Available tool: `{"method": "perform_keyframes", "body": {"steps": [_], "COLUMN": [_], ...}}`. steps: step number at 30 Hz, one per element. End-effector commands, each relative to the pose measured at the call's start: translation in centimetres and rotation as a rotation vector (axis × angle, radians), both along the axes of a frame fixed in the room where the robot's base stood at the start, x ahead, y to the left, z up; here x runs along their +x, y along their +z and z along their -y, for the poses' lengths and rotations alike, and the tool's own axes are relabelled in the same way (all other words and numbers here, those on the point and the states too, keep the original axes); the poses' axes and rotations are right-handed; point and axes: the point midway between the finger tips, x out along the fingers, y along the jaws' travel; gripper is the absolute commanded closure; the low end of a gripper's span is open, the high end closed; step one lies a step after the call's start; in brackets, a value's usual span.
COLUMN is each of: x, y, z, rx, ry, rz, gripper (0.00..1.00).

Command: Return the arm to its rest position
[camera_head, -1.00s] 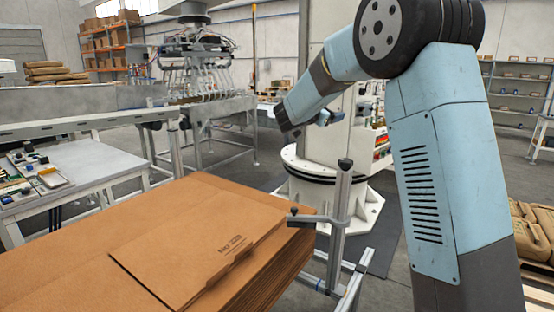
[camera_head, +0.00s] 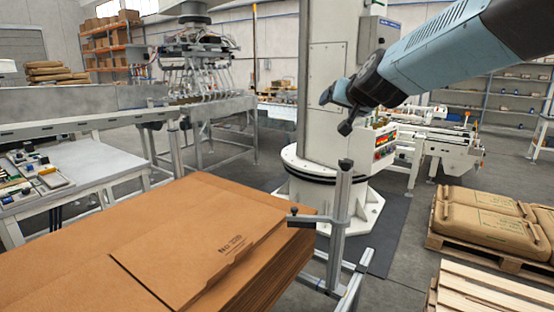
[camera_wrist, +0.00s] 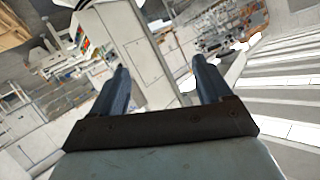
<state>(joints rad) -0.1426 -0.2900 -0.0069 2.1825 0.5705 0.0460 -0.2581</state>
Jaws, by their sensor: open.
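My gripper (camera_head: 336,109) is at the end of my light-blue arm, high in the upper right of the head view, in front of the white column. In the wrist view its two dark fingers (camera_wrist: 158,80) stand apart with nothing between them. The wrist camera looks out at a tilted view of the hall, with a white cabinet and machinery behind the fingers. My gripper touches nothing that I can see.
A stack of flat brown cardboard (camera_head: 190,240) fills the lower left, with a metal post (camera_head: 341,205) at its corner. Filled sacks (camera_head: 480,222) lie on a pallet at right, near wooden slats (camera_head: 490,295). The white column (camera_head: 330,100) stands on a round base.

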Motion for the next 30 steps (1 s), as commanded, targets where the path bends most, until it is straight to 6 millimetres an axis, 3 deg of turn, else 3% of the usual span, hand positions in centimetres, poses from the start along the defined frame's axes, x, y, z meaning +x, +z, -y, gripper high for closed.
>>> {"method": "perform_keyframes", "body": {"steps": [1, 8, 18, 24, 30], "x": [-2.0, -10.6, -23.6, -27.9, -28.7], "y": [-0.5, -4.6, -11.5, -13.7, -14.1], "z": [0.3, 1.6, 5.5, 7.2, 7.6], "rx": [-0.015, -0.104, -0.248, -0.296, -0.305], "ry": [0.023, 0.102, 0.100, 0.069, 0.062], "rz": [-0.034, -0.232, -0.554, -0.665, -0.688], "gripper": [0.22, 0.22, 0.22, 0.22, 0.22]}}
